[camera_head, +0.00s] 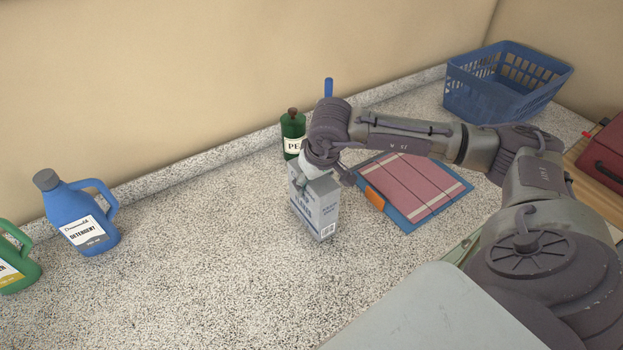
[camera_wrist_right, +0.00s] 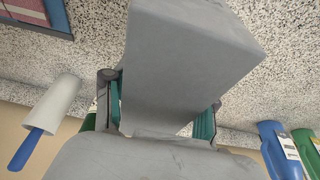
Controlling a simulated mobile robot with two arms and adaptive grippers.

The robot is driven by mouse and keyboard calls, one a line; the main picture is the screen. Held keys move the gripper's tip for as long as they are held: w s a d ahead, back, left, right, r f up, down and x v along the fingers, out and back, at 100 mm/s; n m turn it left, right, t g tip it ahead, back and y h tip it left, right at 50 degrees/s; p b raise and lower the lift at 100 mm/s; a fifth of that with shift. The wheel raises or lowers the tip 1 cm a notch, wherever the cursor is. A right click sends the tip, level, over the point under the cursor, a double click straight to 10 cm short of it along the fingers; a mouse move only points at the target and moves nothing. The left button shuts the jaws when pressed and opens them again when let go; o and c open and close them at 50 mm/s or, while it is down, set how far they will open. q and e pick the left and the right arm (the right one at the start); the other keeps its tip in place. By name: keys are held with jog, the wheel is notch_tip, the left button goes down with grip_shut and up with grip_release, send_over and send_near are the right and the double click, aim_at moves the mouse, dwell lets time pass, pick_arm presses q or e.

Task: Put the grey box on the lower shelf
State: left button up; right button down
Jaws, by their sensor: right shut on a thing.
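The grey box (camera_head: 318,211) is a carton with printed sides near the middle of the speckled counter in the head view. My right gripper (camera_head: 315,176) is shut on its top from above, partly hidden by the wrist. In the right wrist view the box (camera_wrist_right: 185,55) fills the centre, with the teal-padded fingers of the gripper (camera_wrist_right: 160,108) on both sides of it. The box looks roughly upright; I cannot tell whether its base touches the counter. My left gripper is not in view. I cannot make out the lower shelf in either view.
A green bottle (camera_head: 292,133) and a blue handle (camera_head: 328,88) stand behind the box. A blue folder with red cloth (camera_head: 412,190) lies right. A blue basket (camera_head: 505,85), blue detergent (camera_head: 85,218) and green jug (camera_head: 15,262) stand farther out.

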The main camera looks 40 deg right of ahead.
jog(key=c, duration=0.8)
grip_release()
jog(key=shift+f, duration=0.1)
jog(key=o, duration=0.5)
jog(key=shift+c, duration=0.2)
